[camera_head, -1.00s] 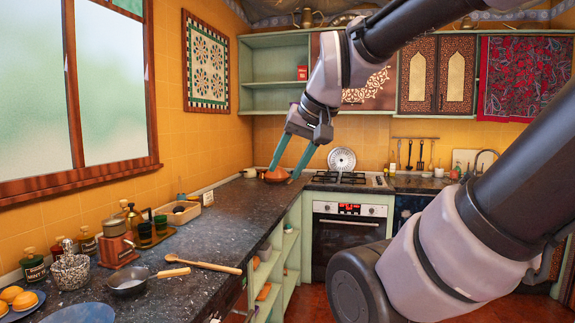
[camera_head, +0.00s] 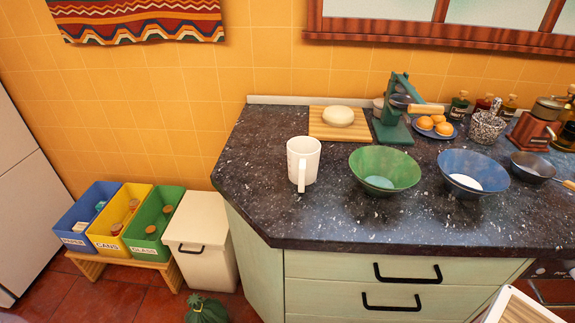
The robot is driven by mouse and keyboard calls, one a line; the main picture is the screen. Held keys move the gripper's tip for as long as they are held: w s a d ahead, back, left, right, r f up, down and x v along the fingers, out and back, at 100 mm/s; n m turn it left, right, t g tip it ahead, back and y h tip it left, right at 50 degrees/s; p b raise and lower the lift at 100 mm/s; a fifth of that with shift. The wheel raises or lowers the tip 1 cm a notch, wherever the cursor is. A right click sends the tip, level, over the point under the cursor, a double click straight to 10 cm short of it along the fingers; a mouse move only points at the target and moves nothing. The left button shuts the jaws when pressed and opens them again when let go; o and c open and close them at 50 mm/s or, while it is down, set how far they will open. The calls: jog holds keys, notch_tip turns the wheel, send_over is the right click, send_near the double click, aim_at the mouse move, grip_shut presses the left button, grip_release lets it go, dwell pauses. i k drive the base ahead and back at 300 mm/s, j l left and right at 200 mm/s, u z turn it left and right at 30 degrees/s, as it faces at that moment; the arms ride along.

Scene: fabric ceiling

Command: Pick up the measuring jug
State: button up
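The measuring jug (camera_head: 306,158) is a white, upright jug with its handle toward me. It stands on the dark speckled counter near its left end, left of a green bowl. Nothing touches it. My gripper is not in view now.
A green bowl (camera_head: 384,168) and a blue bowl (camera_head: 472,171) stand right of the jug. Behind are a wooden board (camera_head: 324,128) with a pale round item and a green press (camera_head: 393,115). The counter's front is clear. Recycling bins (camera_head: 120,219) and a white bin (camera_head: 201,238) stand at left.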

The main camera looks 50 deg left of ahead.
aim_at(303, 152)
jog(key=u, duration=2.05)
jog(key=z, duration=1.1)
jog(key=k+j+z, duration=0.1)
jog(key=j, duration=0.35)
jog(key=k+j, duration=0.2)
jog(key=j, duration=0.3)
jog(key=k+j+z, duration=0.15)
jog(key=j, duration=0.3)
jog(key=k+j+z, duration=0.1)
jog(key=j, duration=0.35)
jog(key=k+j+z, duration=0.1)
jog(key=k+j, duration=0.45)
jog(key=j, duration=0.25)
jog(key=k+j+z, duration=0.15)
jog(key=j, duration=0.25)
jog(key=k, duration=0.05)
